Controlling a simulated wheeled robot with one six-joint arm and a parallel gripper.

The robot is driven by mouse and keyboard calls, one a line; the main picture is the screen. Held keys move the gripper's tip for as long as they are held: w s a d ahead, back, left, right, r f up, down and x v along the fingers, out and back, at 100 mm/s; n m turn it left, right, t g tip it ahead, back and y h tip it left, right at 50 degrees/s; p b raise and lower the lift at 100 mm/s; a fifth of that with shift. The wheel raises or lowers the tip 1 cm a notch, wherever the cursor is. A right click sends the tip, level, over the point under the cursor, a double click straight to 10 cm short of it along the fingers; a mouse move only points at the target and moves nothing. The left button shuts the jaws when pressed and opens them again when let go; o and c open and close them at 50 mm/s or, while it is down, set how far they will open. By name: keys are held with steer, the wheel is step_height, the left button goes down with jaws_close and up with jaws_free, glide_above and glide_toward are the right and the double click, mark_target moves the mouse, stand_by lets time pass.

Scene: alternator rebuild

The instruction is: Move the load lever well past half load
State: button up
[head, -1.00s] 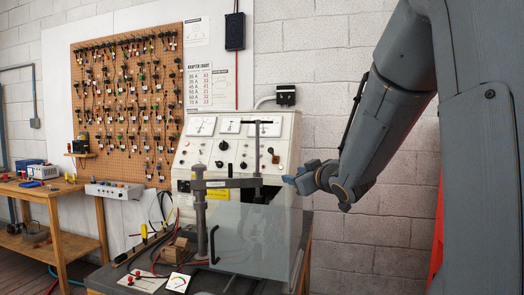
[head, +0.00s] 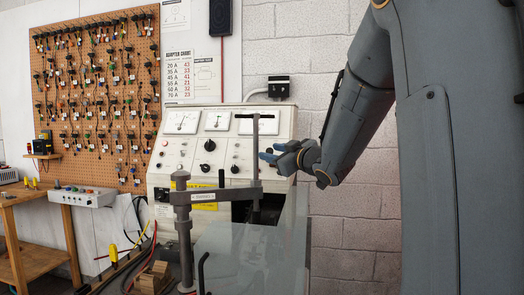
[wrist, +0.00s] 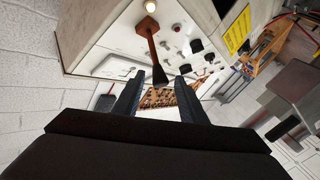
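The grey test bench (head: 225,150) has a sloped cream panel with meters, knobs and switches. My gripper (head: 264,154) is in front of the panel's right part, fingers pointing left, open and empty. In the wrist view, what looks like the load lever (wrist: 152,45) has a brown shaft and a dark, wide end. That dark end shows between my two fingertips (wrist: 158,80), with gaps on both sides. I cannot tell how far it is in depth from the fingers. In the head view I cannot make out the lever behind the gripper.
A clamp (head: 182,215) with an upright T-handle screw (head: 256,165) stands in front of the panel, close to my fingertips. A clear guard (head: 235,260) is below it. A pegboard of leads (head: 95,95) hangs left. Bare wall is to the right.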

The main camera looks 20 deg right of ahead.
steer(key=w, duration=0.3)
steer(key=w+a+p, duration=0.1)
steer(key=w, duration=0.1)
steer(key=shift+w, duration=0.3)
steer(key=shift+c, duration=0.4)
jaws_close()
